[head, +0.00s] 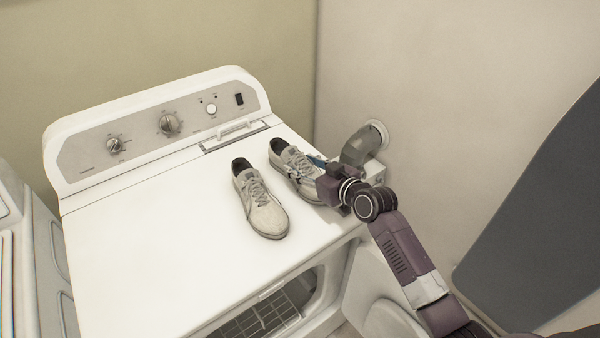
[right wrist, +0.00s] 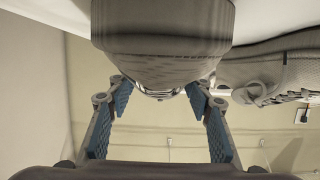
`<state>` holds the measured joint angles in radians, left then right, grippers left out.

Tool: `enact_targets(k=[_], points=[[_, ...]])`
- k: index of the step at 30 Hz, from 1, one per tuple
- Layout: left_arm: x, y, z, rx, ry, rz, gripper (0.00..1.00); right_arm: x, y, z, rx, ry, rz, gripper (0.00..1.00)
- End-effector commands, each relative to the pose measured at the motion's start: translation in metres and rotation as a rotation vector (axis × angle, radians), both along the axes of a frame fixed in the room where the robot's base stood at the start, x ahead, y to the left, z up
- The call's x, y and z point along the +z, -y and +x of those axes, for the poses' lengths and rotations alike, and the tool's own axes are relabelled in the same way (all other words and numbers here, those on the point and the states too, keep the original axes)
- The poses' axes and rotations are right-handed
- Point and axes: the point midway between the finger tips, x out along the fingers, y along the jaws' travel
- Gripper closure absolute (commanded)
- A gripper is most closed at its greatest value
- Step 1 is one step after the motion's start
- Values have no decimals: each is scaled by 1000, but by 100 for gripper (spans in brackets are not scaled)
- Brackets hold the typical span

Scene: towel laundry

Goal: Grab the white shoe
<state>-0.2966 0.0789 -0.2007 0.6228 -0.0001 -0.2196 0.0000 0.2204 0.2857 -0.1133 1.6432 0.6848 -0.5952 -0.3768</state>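Two whitish-grey laced shoes sit side by side on top of the white dryer: the left shoe (head: 261,205) and the right shoe (head: 291,163). My right gripper (head: 318,168) is at the right side of the right shoe and hides part of it. In the right wrist view, my right gripper's two blue-padded fingers (right wrist: 160,90) are spread apart. A shoe's rounded end (right wrist: 163,45) lies at the gap between the fingertips; whether they touch it I cannot tell. The other shoe (right wrist: 275,72) shows to the right there. My left gripper is out of view.
The dryer top (head: 165,240) is clear to the left of the shoes. A control panel (head: 165,125) rises at its back. A grey vent pipe (head: 362,143) meets the wall behind my right gripper. A dark board (head: 540,210) leans at the right.

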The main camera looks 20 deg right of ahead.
Motion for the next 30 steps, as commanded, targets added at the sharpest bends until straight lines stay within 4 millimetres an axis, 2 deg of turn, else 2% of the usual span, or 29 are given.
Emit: enact_targets(k=[1,10,19,23,26,30], points=[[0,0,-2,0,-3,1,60,0,0,0,0,0,0,62],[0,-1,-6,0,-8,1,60,0,0,0,0,0,0,94],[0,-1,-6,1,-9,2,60,5,0,1,0,6,2,94],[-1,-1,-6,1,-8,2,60,15,0,1,1,9,1,94],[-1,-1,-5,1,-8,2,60,28,0,1,0,11,1,94],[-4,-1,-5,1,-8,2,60,59,0,1,1,14,0,94]])
